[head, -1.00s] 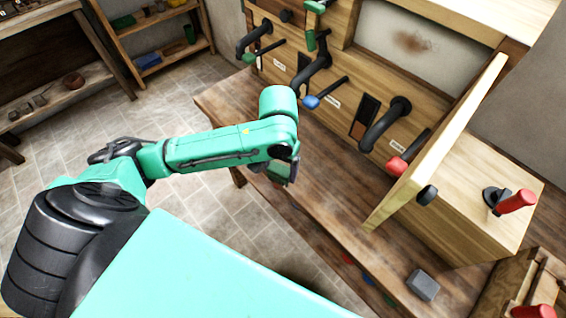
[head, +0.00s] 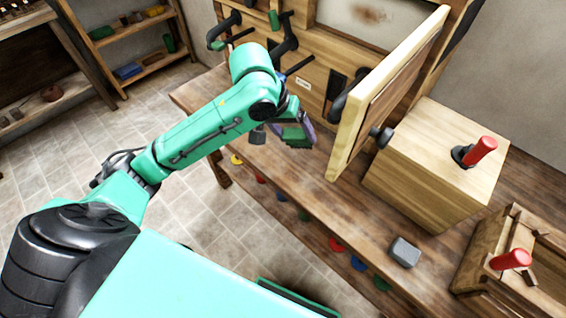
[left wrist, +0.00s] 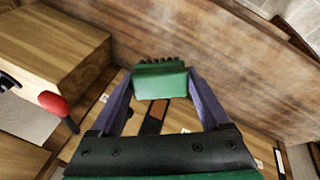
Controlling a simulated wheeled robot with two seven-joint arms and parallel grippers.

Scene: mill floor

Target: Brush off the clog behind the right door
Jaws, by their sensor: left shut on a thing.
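My left gripper (head: 297,132) is in front of the wooden cabinet, left of the open door (head: 388,92). In the left wrist view its two purple fingers (left wrist: 160,95) are shut on a green brush (left wrist: 160,84) with dark bristles at its far edge. The brush shows partly in the head view (head: 294,134), apart from the door. The door stands out from the cabinet front, with a dark knob on its face. A brown smear (head: 368,14) shows on a pale panel at the top; I cannot tell whether it is the clog. My right gripper is not in view.
A wooden bench (head: 300,190) runs below the cabinet, with a grey block (head: 404,251) on it. A wooden box (head: 435,160) with a red handle (head: 481,150) stands right of the door. Dark curved handles (head: 287,42) stick out of the cabinet front.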

